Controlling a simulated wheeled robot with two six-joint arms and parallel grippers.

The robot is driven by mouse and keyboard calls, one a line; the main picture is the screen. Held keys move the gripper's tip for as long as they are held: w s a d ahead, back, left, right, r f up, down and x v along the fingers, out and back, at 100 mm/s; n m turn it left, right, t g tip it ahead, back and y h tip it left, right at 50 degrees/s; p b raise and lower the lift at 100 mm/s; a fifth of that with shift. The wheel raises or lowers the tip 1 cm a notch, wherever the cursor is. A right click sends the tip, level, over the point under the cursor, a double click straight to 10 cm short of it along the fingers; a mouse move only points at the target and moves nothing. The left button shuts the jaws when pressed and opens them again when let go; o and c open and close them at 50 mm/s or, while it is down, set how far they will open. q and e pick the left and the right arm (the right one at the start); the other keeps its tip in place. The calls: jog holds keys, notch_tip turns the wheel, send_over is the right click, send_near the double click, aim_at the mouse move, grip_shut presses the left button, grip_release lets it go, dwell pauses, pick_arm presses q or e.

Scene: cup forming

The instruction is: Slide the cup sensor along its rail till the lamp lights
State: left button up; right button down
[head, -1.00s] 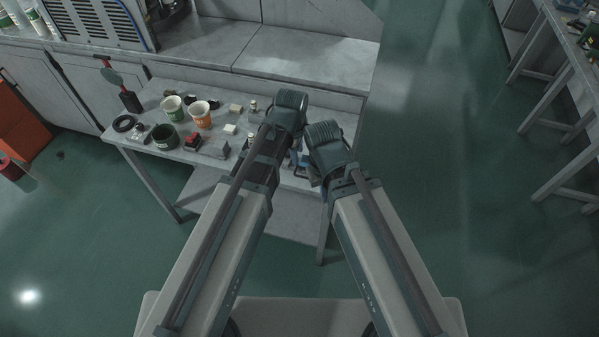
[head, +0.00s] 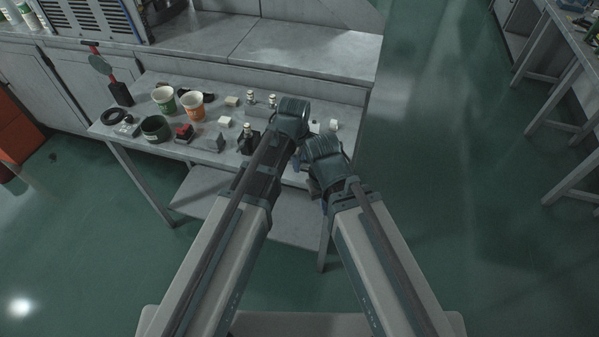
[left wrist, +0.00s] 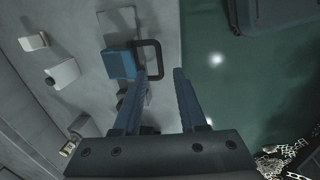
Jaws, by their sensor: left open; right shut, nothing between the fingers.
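My left gripper (head: 292,118) is over the right part of the small grey table, and its fingers are hidden in the head view. Beyond the tips are a blue block (left wrist: 120,63) and a dark square loop (left wrist: 150,54) at the table edge. I cannot tell whether these belong to the cup sensor. No rail or lit lamp can be made out. My right gripper (head: 326,160) is lower, near the table's front right edge, shut and empty.
A green-printed cup (head: 163,98), an orange cup (head: 192,105), a dark round bowl (head: 156,128) and a dark bottle (head: 249,140) stand on the table (head: 215,170). Several small blocks lie between. A counter (head: 305,55) runs behind.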

aim_at(305, 161)
pick_arm(q)
jog(key=shift+w+f+b, duration=0.15)
jog(key=shift+f+b, duration=0.3)
jog(key=shift+f, duration=0.3)
jog(key=shift+w+f+b, duration=0.1)
jog(key=shift+f+b, duration=0.35)
jog(key=shift+f, duration=0.25)
pick_arm(e)
notch_tip(305, 161, down, 3)
jog(key=shift+r, duration=0.1)
pick_arm(q)
grip_shut()
